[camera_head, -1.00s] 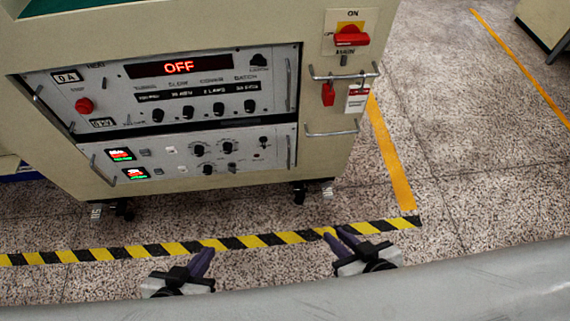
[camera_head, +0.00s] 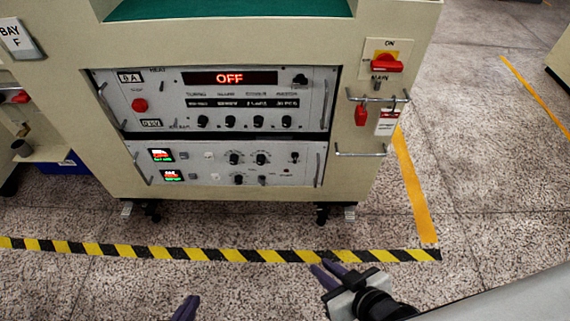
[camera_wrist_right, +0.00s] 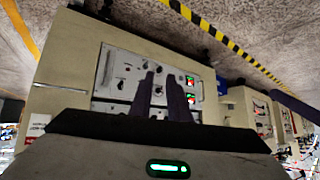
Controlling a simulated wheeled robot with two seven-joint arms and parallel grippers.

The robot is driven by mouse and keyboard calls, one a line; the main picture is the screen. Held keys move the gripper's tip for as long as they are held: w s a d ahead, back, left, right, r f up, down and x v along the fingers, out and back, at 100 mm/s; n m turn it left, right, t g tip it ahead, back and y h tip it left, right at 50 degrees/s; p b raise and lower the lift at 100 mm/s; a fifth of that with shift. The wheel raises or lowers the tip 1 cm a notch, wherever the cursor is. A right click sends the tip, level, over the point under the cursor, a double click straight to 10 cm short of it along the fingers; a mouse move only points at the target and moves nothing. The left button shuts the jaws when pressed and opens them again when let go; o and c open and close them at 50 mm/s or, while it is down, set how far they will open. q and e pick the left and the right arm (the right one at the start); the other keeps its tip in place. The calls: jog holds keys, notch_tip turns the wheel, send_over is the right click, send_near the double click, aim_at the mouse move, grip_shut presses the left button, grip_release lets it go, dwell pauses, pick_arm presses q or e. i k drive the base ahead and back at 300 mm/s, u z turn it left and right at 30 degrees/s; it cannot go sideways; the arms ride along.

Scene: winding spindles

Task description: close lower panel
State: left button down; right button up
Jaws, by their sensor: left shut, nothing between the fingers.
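The lower panel (camera_head: 215,178) is a grey panel with knobs, two small lit displays and a handle at each side. It sits low in the beige cabinet, under the upper panel (camera_head: 290,95), which reads OFF. A dark gap runs between the two panels; I cannot tell exactly how far the lower one stands out. My left gripper (camera_head: 188,302) is shut and empty at the bottom edge, mostly out of frame. My right gripper (camera_head: 322,268) looks slightly open and empty, in front of the cabinet and apart from it. Its fingers also show in the right wrist view (camera_wrist_right: 160,72), overlapping the panels.
A black-and-yellow floor strip (camera_head: 215,254) runs before the cabinet. A red switch (camera_head: 386,64), hanging tags (camera_head: 387,122) and a bar handle (camera_head: 360,153) are at the cabinet's right. Caster wheels (camera_head: 322,216) stand below. Floor at the right is clear.

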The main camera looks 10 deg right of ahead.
aim_at(158, 158)
jog(key=i, duration=0.9)
jog(key=z, duration=0.55)
